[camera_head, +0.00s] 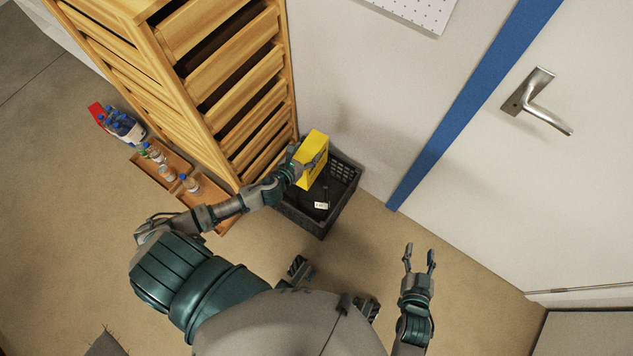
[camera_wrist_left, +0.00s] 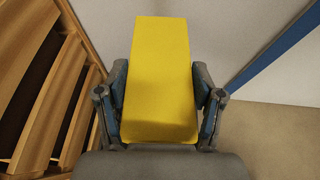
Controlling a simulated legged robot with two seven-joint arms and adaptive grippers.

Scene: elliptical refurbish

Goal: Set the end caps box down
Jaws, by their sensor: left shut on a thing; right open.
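The end caps box is a yellow box (camera_head: 313,158). My left gripper (camera_head: 306,166) is shut on it and holds it above the dark crate (camera_head: 325,221), near the crate's back left part. In the left wrist view the yellow box (camera_wrist_left: 160,75) stands between the two fingers of the left gripper (camera_wrist_left: 162,108), one finger on each side. Whether the box touches the crate cannot be told. My right gripper (camera_head: 420,262) is open and empty, over bare floor to the right of the crate.
A wooden drawer cabinet (camera_head: 240,75) with open slots stands left of the crate. A small white-labelled dark item (camera_head: 321,205) lies in the crate. A door with a handle (camera_head: 540,102) is at right.

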